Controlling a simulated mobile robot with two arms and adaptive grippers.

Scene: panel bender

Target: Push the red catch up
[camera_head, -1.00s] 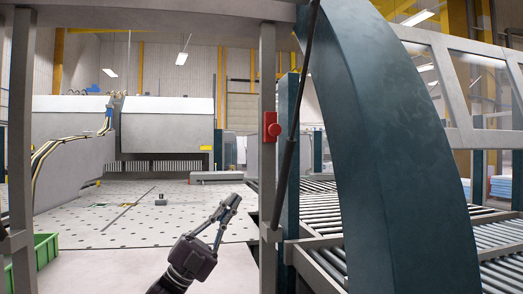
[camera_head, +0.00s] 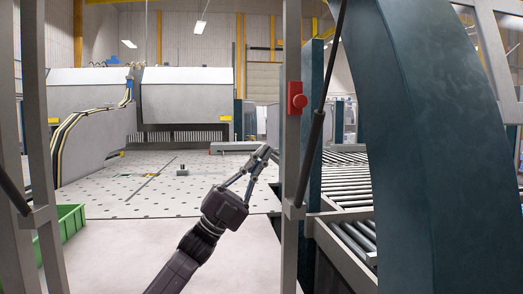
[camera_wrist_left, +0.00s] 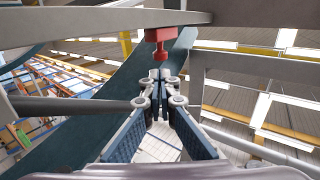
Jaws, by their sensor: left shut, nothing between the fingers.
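The red catch (camera_head: 296,98) is a small red block with a round knob, mounted on the grey upright post right of centre in the head view. In the left wrist view the red catch (camera_wrist_left: 160,38) shows at the top, beyond the fingertips. My left gripper (camera_head: 264,152) is shut and empty, below and left of the catch, pointing up toward the post. In the wrist view my left gripper (camera_wrist_left: 160,76) has its fingertips together, with a visible gap to the catch. My right gripper is not in view.
The grey post (camera_head: 291,150) stands close to my left gripper, with a dark gas strut (camera_head: 314,140) beside it. A large dark teal arched beam (camera_head: 425,150) fills the right. Roller conveyors (camera_head: 350,185) lie behind. A green bin (camera_head: 70,222) is at left.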

